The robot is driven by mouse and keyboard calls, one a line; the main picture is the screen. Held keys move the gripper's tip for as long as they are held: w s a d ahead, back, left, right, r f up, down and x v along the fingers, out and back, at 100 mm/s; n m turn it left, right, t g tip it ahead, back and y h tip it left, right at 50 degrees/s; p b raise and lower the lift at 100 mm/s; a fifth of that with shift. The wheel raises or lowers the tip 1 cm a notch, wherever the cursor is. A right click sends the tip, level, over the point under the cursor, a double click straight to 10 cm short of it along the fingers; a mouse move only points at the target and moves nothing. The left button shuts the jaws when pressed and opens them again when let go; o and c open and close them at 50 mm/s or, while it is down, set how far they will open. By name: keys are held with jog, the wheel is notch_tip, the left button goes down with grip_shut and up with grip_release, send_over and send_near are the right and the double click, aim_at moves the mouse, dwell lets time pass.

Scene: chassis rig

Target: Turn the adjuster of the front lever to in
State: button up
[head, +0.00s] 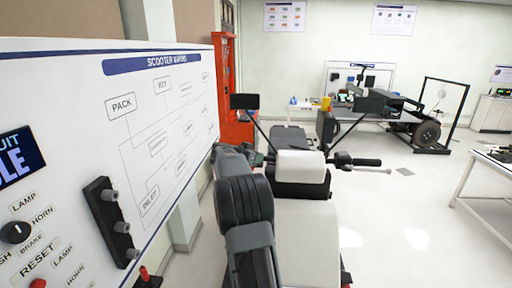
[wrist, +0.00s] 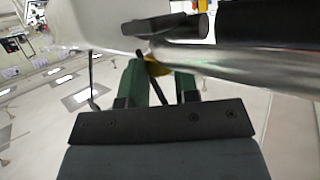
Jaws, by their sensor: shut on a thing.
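In the wrist view a silver lever (wrist: 235,62) runs from the middle to the right, below a black handlebar grip (wrist: 270,20). A small yellow piece, seemingly the adjuster (wrist: 156,68), shows at the lever's inner end. My gripper (wrist: 160,74) has green fingers on either side of the yellow piece and is shut on it. Its marking and setting cannot be read. Another silver lever (head: 374,170) shows beside the right-hand grip (head: 366,162).
The scooter's cream front body (head: 300,165) stands beside my arm. A white wiring panel (head: 150,110) with knobs and labels fills the left, close to the arm. A red cabinet (head: 224,95) stands behind. The floor at the right (head: 410,220) is clear up to a white table (head: 490,170).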

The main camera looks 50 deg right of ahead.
jog(key=shift+w+m+g, duration=0.15)
jog(key=shift+m+g, duration=0.75)
jog(key=shift+g, duration=0.1)
jog(key=o, duration=0.9)
jog(key=b+v, duration=0.2)
jog(key=v, duration=1.2)
jog(key=shift+b, duration=0.4)
jog(key=shift+d, duration=0.1)
